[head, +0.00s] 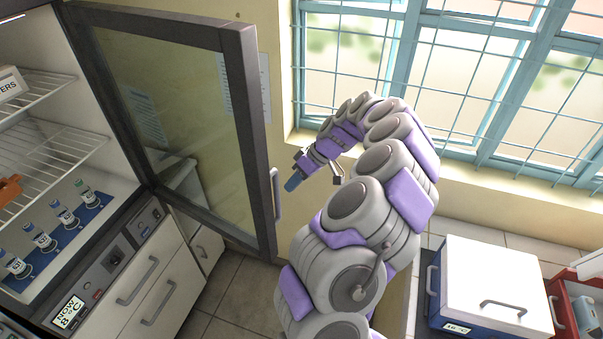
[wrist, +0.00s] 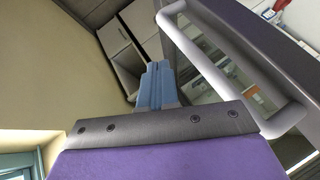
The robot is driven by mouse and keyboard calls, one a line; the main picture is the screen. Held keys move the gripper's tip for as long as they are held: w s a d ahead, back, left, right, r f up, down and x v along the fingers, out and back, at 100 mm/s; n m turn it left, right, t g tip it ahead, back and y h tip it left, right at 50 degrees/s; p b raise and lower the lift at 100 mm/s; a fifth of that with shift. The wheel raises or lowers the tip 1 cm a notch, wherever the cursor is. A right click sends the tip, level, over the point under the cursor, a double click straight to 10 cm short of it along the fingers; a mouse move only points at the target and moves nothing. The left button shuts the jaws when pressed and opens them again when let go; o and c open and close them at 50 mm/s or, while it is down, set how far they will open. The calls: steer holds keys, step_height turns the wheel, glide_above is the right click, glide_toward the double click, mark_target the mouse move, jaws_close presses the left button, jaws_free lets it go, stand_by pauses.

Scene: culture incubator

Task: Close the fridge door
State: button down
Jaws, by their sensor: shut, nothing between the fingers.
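The fridge door (head: 185,110), a dark frame with a glass pane, stands wide open in the head view, hinged at the fridge on the left. Its light grey handle (head: 276,193) is on the door's free edge. The handle also shows large in the wrist view (wrist: 215,72). My gripper (head: 292,184) is shut and empty, with blue fingers, just right of the door's free edge and near the handle. In the wrist view the shut fingers (wrist: 157,85) point past the handle, to its left. I cannot tell whether they touch it.
The open fridge (head: 70,235) holds wire shelves (head: 50,150) and several small vials on a blue mat (head: 88,212). Drawers (head: 150,285) are below. A white and blue cool box (head: 490,280) stands at the lower right. A barred window is behind my arm.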

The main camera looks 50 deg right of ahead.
steer(key=a, duration=0.2)
steer(key=shift+s+a+r, duration=0.1)
steer(key=shift+a, duration=0.3)
steer(key=shift+d, duration=0.15)
